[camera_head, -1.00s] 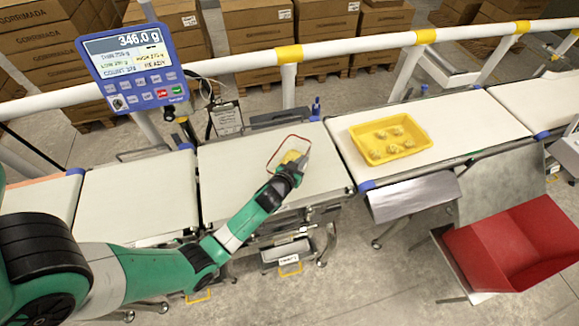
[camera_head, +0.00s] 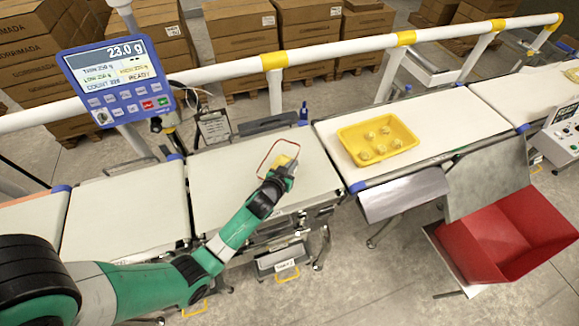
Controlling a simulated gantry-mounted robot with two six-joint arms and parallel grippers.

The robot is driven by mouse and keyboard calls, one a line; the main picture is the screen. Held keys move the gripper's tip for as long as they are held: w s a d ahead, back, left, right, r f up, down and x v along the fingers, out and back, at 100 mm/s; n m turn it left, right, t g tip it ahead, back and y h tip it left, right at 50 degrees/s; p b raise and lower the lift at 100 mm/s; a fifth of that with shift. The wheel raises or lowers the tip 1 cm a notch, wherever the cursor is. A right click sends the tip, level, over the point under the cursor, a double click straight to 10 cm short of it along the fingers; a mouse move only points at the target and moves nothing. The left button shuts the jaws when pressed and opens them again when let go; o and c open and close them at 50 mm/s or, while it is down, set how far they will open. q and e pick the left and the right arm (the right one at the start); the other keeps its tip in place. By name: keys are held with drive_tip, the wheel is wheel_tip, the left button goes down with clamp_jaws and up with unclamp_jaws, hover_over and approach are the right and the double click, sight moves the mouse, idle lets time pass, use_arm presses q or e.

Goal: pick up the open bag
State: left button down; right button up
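A small yellow item (camera_head: 283,160), which looks like the bag, is on or just above the middle weighing belt (camera_head: 225,180), inside or beside a thin red outline. My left gripper (camera_head: 286,168) reaches over the belt from the lower left, with its tips at the yellow item. The gripper and wrist hide much of it, so I cannot see its opening. I cannot tell whether the fingers are closed on it or whether it is clear of the belt. My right gripper is not in view.
The weight display (camera_head: 118,80) reads 23.0 g. A yellow tray (camera_head: 412,150) with several small yellow lumps sits on the right belt (camera_head: 345,170). A red bin (camera_head: 500,245) stands at lower right. A white rail (camera_head: 335,52) runs behind the belts.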

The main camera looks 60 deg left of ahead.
use_arm(q)
drive_tip(key=shift+r, duration=0.55)
drive_tip(key=s+d+r+p, duration=0.5)
drive_tip(key=s+d+r, duration=0.1)
drive_tip(key=s+r, duration=0.5)
drive_tip(key=shift+s+d+r, duration=0.15)
drive_tip(key=shift+s+r, duration=0.05)
drive_tip(key=shift+s, duration=0.5)
